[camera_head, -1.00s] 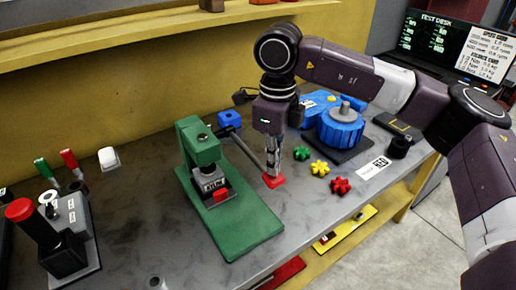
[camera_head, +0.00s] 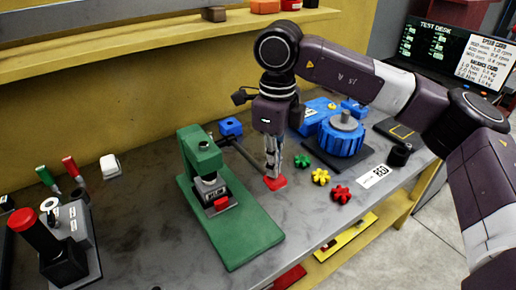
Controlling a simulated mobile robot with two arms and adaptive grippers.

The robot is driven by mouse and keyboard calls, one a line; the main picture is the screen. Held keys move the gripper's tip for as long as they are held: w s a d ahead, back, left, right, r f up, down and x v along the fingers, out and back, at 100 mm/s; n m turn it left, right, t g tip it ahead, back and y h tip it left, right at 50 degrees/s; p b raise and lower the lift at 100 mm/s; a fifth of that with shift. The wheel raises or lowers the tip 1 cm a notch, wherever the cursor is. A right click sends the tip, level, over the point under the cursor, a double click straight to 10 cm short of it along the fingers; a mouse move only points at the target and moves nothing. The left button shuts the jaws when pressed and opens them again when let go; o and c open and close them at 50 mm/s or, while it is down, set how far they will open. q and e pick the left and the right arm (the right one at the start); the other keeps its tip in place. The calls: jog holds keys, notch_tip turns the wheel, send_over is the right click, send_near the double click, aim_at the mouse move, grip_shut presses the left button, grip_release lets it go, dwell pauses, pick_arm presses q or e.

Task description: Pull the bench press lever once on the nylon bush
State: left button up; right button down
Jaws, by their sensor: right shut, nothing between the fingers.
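The green bench press (camera_head: 200,150) stands on its green base plate on the grey bench. Its dark lever rod (camera_head: 246,156) slants down and right from the press head toward a red piece (camera_head: 275,183), perhaps the lever's knob. My right gripper (camera_head: 273,174) points down, shut, with its fingertips at the red piece beside the rod's end; nothing is held between them. Contact cannot be made out. A grey labelled block (camera_head: 211,188) sits under the press head, with a red piece in front. I cannot make out the nylon bush for certain. My left gripper is not in view.
A blue ribbed wheel (camera_head: 340,138) stands right of my gripper. Green, yellow and red star-shaped pieces (camera_head: 320,177) lie in front of it. A red-topped control stick (camera_head: 38,230) stands at left. A blue block (camera_head: 231,127) sits behind the press. The right front bench edge is near.

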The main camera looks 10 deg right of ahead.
notch_tip(320, 180, up, 10)
jog(key=p, duration=0.6)
jog(key=shift+r, duration=0.15)
dwell(0.7)
